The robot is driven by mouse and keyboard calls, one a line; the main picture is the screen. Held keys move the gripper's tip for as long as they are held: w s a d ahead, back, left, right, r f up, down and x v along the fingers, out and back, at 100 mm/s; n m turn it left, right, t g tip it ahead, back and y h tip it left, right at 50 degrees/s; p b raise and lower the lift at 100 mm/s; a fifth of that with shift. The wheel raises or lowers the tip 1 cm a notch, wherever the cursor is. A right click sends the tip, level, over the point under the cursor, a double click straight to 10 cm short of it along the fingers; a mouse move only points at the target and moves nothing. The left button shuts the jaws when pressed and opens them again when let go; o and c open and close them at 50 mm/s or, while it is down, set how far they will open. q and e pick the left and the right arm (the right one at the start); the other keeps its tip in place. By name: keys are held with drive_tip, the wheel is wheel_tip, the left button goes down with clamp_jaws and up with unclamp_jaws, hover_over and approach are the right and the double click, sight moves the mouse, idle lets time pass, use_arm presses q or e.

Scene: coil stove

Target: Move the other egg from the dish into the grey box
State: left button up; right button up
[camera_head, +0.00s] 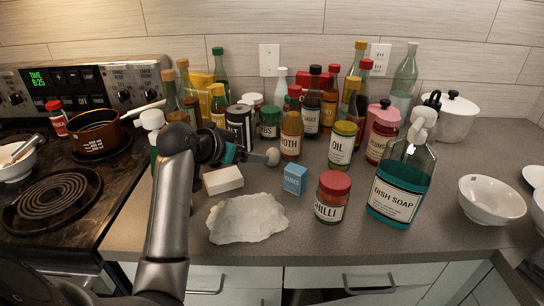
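My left gripper (262,157) reaches in from the left over the counter. It appears shut on a small grey-brown egg (272,157) at its fingertips, in front of the bottles. A white, wavy-edged dish (247,219) lies on the counter below and nearer to me; no egg shows in it. A small pale off-white box (223,180) sits just behind the dish, below my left wrist; it may be the grey box, and I cannot see inside it. No other egg is visible. My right gripper is not in view.
A blue cubes box (295,179), a red-lidded chilli jar (332,197) and a dish soap bottle (402,182) stand right of the dish. Several bottles and jars crowd the back. A white bowl (491,200) is at the right. The stove (60,190) is at the left.

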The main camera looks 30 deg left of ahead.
use_arm(q)
drive_tip(key=b, duration=0.1)
approach(270, 153)
drive_tip(key=w+f, duration=0.2)
drive_tip(key=shift+w+d+f, duration=0.15)
drive_tip(key=shift+d+f, duration=0.15)
drive_tip(key=shift+d, duration=0.1)
drive_tip(key=shift+b+x, duration=0.4)
drive_tip(key=shift+x, duration=0.55)
drive_tip(key=x, duration=0.1)
drive_tip(key=b+x, duration=0.1)
drive_tip(key=x, duration=0.1)
drive_tip(key=shift+w+a, duration=0.25)
drive_tip(key=shift+w, duration=0.2)
drive_tip(key=shift+w+f+b, duration=0.25)
drive_tip(key=shift+w+b, duration=0.05)
drive_tip(key=shift+w, duration=0.05)
drive_tip(key=c, duration=0.9)
clamp_jaws()
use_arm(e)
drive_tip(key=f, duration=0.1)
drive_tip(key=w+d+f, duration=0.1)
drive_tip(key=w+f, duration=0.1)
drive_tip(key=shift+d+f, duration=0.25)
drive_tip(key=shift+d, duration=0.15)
use_arm(q)
drive_tip(key=shift+r, duration=0.15)
